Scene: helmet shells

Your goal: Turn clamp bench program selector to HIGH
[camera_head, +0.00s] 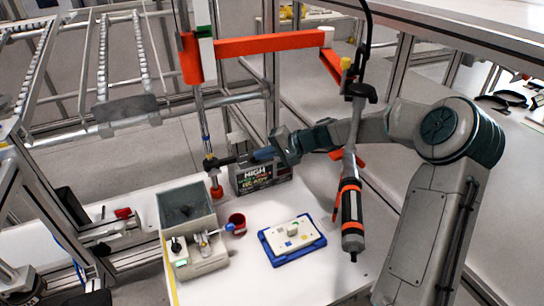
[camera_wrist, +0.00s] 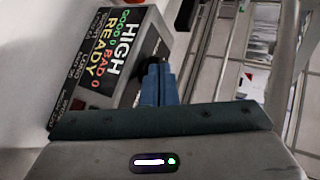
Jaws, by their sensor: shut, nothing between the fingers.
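The dark display box (camera_head: 262,175) stands at the back of the white bench, and its screen reads HIGH in large letters. The wrist view shows the same display box (camera_wrist: 110,55), also with GOOD 0, BAD 0 and READY. My gripper (camera_head: 256,156) reaches in from the right, just above the box's top in the head view. In the wrist view its blue fingers (camera_wrist: 158,82) are shut together beside the box's grey side, with a small dark part at their tips. I cannot tell whether they touch it. I cannot clearly identify the selector knob.
A grey bin fixture (camera_head: 187,210) stands at the left of the bench (camera_head: 225,285). A red cup (camera_head: 237,223) and a blue-edged tray (camera_head: 290,254) sit in front of the display. A hanging orange-black tool (camera_head: 351,215) is near my arm. An orange beam (camera_head: 270,44) crosses above.

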